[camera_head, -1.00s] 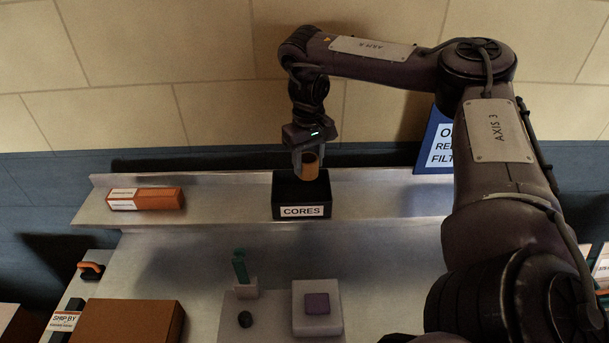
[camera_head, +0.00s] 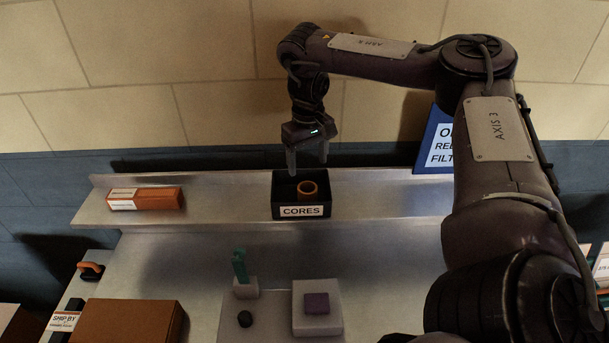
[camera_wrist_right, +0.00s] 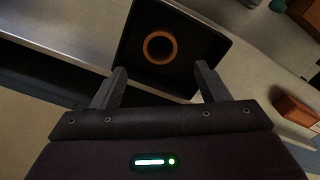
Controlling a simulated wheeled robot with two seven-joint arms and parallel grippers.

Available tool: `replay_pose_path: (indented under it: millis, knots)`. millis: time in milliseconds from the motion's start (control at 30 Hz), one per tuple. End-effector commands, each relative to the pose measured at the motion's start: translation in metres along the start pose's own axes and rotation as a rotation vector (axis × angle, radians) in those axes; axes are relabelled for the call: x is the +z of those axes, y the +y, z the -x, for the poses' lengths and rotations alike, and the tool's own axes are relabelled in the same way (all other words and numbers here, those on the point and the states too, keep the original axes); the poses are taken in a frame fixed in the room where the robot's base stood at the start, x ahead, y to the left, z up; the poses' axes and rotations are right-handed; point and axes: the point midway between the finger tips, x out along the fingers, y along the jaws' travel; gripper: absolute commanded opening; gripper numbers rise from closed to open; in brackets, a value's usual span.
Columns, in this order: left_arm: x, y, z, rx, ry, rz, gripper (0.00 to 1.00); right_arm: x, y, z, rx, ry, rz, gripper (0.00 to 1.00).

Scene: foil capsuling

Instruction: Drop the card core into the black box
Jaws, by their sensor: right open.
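The card core (camera_head: 308,190) is a short orange-brown tube. It is inside the black box (camera_head: 283,206), which carries a "CORES" label and stands on the steel shelf. In the right wrist view the core (camera_wrist_right: 160,47) shows as a ring on the dark floor of the box (camera_wrist_right: 205,62), hole facing up. My right gripper (camera_head: 307,172) is open and empty, its fingers just above the back part of the box. In the wrist view its two fingertips (camera_wrist_right: 160,70) are spread wide, with the core beyond them. My left gripper is not in view.
An orange-brown carton (camera_head: 160,199) lies on the shelf (camera_head: 230,195) to the left. On the lower bench are a teal-topped piece (camera_head: 240,266), a dark knob (camera_head: 245,319), a purple block on a pale stand (camera_head: 318,325) and a large brown box (camera_head: 130,322). A blue sign (camera_head: 437,140) stands at right.

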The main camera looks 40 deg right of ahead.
Motion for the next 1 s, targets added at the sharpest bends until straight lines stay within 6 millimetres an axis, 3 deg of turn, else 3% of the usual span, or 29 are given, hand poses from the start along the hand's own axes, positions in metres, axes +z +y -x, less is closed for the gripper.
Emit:
replay_pose_path:
  millis: [433, 1000]
  knots:
    - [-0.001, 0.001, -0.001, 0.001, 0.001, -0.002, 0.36, -0.001, 0.0, 0.061, 0.002, 0.003, 0.0, 0.68]
    - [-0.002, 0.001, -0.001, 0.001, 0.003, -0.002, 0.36, 0.0, 0.001, 0.069, 0.0, 0.0, -0.002, 0.68]
